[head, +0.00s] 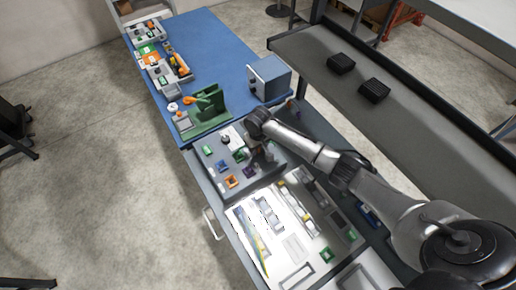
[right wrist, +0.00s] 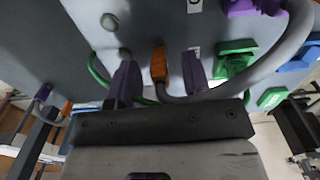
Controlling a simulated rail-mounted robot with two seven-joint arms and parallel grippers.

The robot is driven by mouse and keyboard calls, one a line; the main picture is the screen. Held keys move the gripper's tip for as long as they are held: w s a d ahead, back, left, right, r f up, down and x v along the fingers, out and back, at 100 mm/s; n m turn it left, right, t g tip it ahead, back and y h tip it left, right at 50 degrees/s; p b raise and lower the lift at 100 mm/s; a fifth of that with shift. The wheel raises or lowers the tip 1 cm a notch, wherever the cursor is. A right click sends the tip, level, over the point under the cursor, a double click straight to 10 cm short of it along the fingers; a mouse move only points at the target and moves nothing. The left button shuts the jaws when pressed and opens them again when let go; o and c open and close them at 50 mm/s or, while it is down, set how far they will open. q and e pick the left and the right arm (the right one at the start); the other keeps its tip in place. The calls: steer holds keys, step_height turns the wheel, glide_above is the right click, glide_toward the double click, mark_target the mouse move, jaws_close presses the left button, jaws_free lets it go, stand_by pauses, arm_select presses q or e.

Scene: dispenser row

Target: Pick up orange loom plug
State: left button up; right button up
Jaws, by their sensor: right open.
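In the right wrist view an orange loom plug (right wrist: 158,65) sits at the grey panel, with a grey cable running beside it. My right gripper (right wrist: 160,76) is open, with one finger on each side of this plug; I cannot tell whether either finger touches it. In the head view the right gripper (head: 258,150) is over the grey panel box (head: 268,176), and the spot under it is hidden. An orange part (head: 232,181) shows near the box's front; I cannot tell if it is the same plug. My left gripper is not in view.
Green (right wrist: 235,62), blue (right wrist: 302,60) and purple (right wrist: 43,93) plugs with looping cables crowd the panel. A white tray (head: 291,249) with parts lies in front. A green fixture (head: 207,113) and a blue-grey box (head: 270,77) stand behind on the blue bench (head: 222,50).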

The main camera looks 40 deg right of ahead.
jaws_close()
stand_by(0.3)
steer(key=shift+r, duration=0.3)
step_height(320, 180, up, 9)
steer(key=shift+r, duration=0.2)
stand_by(0.3)
steer(key=c, duration=0.7)
jaws_free()
jaws_close()
